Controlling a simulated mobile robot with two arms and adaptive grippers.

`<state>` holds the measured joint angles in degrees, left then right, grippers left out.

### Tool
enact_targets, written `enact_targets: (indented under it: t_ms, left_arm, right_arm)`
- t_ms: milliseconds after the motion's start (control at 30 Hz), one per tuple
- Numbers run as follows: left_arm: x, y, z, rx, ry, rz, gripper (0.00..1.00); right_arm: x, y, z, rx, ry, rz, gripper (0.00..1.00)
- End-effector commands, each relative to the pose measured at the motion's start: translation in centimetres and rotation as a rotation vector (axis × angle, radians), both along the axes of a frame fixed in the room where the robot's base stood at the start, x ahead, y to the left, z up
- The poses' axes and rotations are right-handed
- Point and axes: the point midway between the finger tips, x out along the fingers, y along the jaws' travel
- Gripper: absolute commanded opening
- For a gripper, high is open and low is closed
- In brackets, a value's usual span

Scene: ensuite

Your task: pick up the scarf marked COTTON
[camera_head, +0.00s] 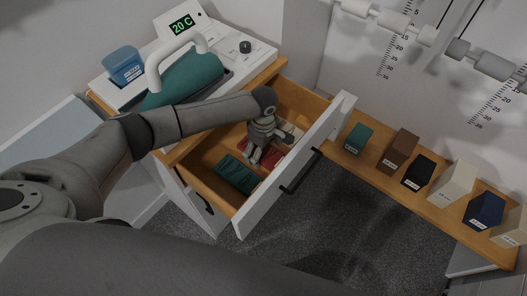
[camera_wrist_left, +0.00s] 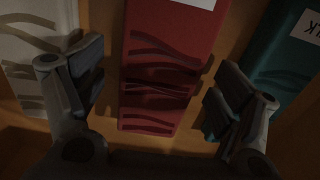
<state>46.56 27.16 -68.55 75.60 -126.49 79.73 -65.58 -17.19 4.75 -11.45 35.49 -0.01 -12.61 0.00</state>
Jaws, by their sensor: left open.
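Three folded scarves lie in the open drawer (camera_head: 205,160): a dark green one (camera_head: 237,174) nearest, a red one (camera_head: 246,151) in the middle and a whitish one (camera_head: 291,131) farther back. No label reading COTTON is legible. My left gripper (camera_head: 268,150) is open, pointing down in the drawer over the red scarf. In the left wrist view, the red scarf (camera_wrist_left: 160,75) lies between the parted fingers (camera_wrist_left: 158,88), its label cut off at the top. The green scarf (camera_wrist_left: 280,55) is at right, its partial label upside down; the whitish scarf (camera_wrist_left: 30,65) is at left.
The drawer's white front (camera_head: 290,165) stands beyond the gripper. A wooden shelf (camera_head: 380,170) at right holds several labelled boxes. A cabinet top at upper left carries a device showing 20 C (camera_head: 182,26) and a blue container (camera_head: 123,66).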

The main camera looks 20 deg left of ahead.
Motion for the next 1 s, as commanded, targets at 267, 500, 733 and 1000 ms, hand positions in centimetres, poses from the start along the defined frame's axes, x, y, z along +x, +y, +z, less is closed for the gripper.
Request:
enact_targets:
  t_ms: [267,500,733,1000]
  left_arm:
    - [0.0,0.0,0.0,0.0,0.0,0.0,0.62]
    - [0.0,0.0,0.1,0.0,-0.001,0.0,0.37]
    - [0.1,0.0,0.2,0.0,-0.001,0.0,0.37]
    - [0.1,0.0,2.5,-0.001,-0.004,-0.001,0.37]
  right_arm:
    - [0.1,0.0,0.0,0.0,-0.001,0.0,0.32]
    - [0.1,0.2,0.0,0.002,-0.002,-0.001,0.32]
    - [0.1,0.5,0.0,0.006,-0.002,-0.001,0.32]
    - [0.1,0.5,-0.3,0.007,-0.002,-0.001,0.32]
